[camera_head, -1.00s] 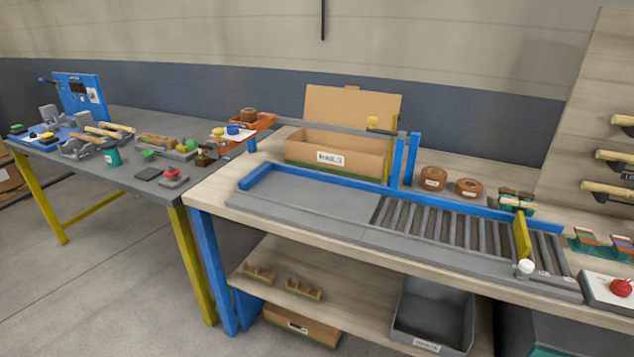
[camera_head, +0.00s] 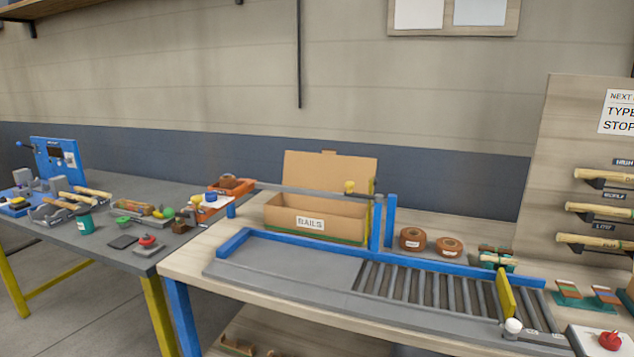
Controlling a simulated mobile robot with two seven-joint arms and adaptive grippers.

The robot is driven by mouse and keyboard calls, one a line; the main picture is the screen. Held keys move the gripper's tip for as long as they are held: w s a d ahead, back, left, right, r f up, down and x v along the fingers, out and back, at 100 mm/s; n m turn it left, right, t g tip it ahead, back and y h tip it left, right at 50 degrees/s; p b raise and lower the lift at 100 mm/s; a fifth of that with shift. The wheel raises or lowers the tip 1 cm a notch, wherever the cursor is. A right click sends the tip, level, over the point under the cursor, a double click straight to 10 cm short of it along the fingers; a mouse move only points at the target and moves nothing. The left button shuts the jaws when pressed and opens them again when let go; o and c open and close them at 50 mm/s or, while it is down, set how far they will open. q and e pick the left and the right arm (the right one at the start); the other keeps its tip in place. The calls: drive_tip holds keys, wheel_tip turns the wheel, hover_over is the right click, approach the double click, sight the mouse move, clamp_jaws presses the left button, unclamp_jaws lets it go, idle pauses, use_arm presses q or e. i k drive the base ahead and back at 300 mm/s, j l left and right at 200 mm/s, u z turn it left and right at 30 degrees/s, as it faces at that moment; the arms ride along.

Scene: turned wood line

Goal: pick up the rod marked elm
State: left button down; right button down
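No rod in view carries a readable elm mark. Pale wooden rods rest on dark brackets on the upright board at the right: a top rod (camera_head: 603,175), a middle rod (camera_head: 598,208) and a bottom rod (camera_head: 594,240). Their right ends run to or past the picture edge. More light wooden rods (camera_head: 80,193) lie among grey holders on the left table, too small to read. Neither of my grippers is in view.
A grey table (camera_head: 115,262) stands left of a wooden bench (camera_head: 190,260). The bench bears a blue-edged roller conveyor (camera_head: 290,272), an open cardboard box labelled RAILS (camera_head: 330,224), two brown rolls (camera_head: 412,238) and a red button (camera_head: 610,341). The conveyor's left bed is bare.

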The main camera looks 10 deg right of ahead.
sight(619, 244)
drive_tip(key=z, duration=1.9)
drive_tip(key=i+j+z, duration=0.1)
drive_tip(key=i, duration=0.35)
drive_tip(key=i+j, duration=0.3)
drive_tip(key=i, duration=0.15)
drive_tip(key=i+l+z, duration=0.05)
